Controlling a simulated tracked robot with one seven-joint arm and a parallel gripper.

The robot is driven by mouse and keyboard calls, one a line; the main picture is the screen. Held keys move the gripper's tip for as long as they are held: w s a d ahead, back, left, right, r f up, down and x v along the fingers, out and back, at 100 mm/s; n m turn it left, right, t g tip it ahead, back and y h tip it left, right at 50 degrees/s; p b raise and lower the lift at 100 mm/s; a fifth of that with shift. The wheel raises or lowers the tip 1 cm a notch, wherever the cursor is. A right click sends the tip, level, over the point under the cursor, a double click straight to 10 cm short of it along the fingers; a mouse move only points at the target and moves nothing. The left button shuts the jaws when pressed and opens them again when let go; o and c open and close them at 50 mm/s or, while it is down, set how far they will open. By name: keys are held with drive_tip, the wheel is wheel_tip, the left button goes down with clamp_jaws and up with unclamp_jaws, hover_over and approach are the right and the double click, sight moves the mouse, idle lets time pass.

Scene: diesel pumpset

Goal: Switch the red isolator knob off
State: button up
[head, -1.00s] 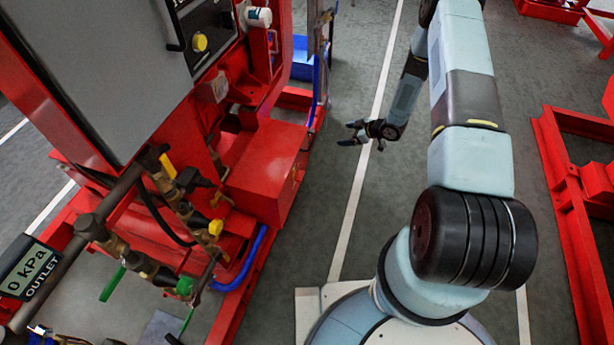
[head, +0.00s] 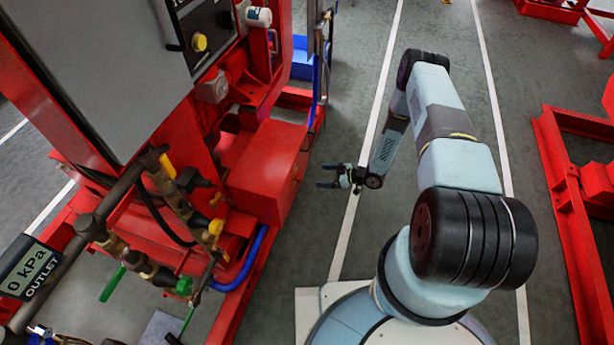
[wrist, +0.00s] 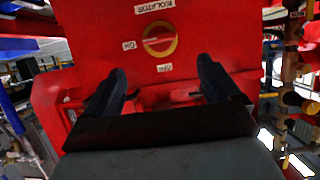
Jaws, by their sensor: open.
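The red isolator knob (wrist: 158,40) sits inside a gold ring on a red panel in the wrist view, below an upside-down ISOLATOR label (wrist: 154,6). Its bar lies nearly level across the ring, in line with the ON label (wrist: 129,45) to its left. The OFF label (wrist: 165,68) is below the ring. My gripper (wrist: 162,72) is open and empty, its fingers apart in front of the panel, below the knob and not around it. In the head view my gripper (head: 323,176) is right of the red box (head: 268,170), apart from it.
Pipes and valves with yellow and green handles (head: 183,285) stand at lower left, beside an OUTLET gauge reading 0 kPa (head: 30,270). A grey cabinet (head: 100,70) is above. Floor is free between the pumpset and a red frame (head: 560,190) at right.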

sight(301, 176)
drive_tip(key=x, duration=0.9)
drive_tip(key=shift+w+a+f, duration=0.1)
